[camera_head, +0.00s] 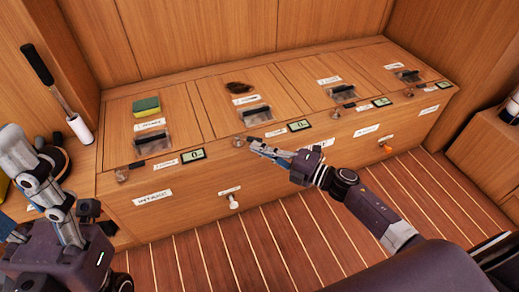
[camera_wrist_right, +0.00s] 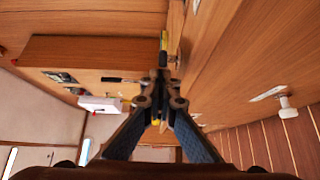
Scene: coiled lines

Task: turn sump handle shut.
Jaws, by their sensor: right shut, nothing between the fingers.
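The long wooden bench has a white handle (camera_head: 233,203) and an orange handle (camera_head: 385,146) on its front face. Labels are too small to read, so I cannot tell which is the sump handle. The white handle also shows at the right of the right wrist view (camera_wrist_right: 287,102). My right gripper (camera_head: 255,144) is shut and empty at the bench's upper front edge, close to a small round knob (camera_head: 238,142); I cannot tell whether they touch. It shows in the right wrist view (camera_wrist_right: 162,85). My left gripper (camera_head: 45,160) is at the far left, its fingers unclear.
The bench top (camera_head: 200,80) has several hatches with dark pulls. A yellow-green sponge (camera_head: 146,106) and a dark brown clump (camera_head: 239,87) lie on it. A black-handled tool (camera_head: 38,65) stands at left. The striped floor (camera_head: 290,240) before the bench is clear.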

